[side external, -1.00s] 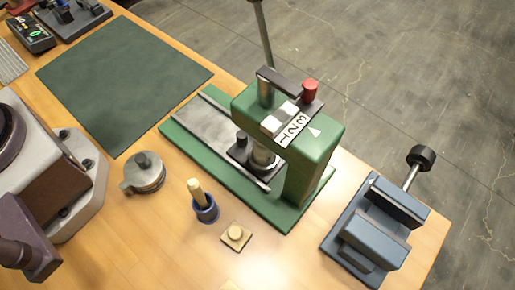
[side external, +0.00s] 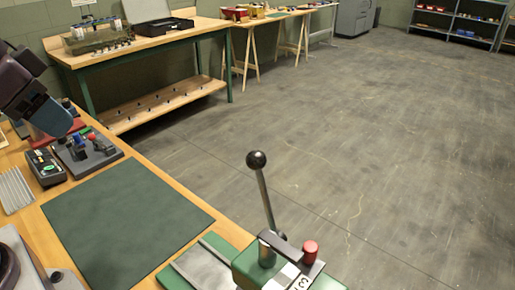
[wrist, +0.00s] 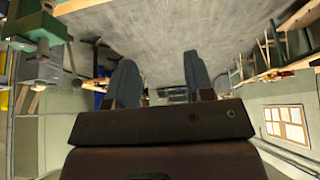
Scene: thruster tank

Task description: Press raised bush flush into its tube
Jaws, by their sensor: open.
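My gripper (wrist: 158,78) shows in the wrist view with its two blue-grey fingers well apart and nothing between them. In the side external view my dark arm end is at the upper left, over the back of the bench, far from the press. The green press (side external: 283,272) shows only its top at the bottom edge, with a lever ending in a black ball and a red knob. I cannot make out the raised bush or its tube in either current view.
A dark green mat (side external: 125,222) lies flat and bare on the wooden bench. Behind it are a black fixture block (side external: 88,152), a small dark box (side external: 45,167) and a ribbed grey piece (side external: 14,190). Another workbench (side external: 150,42) stands across open floor.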

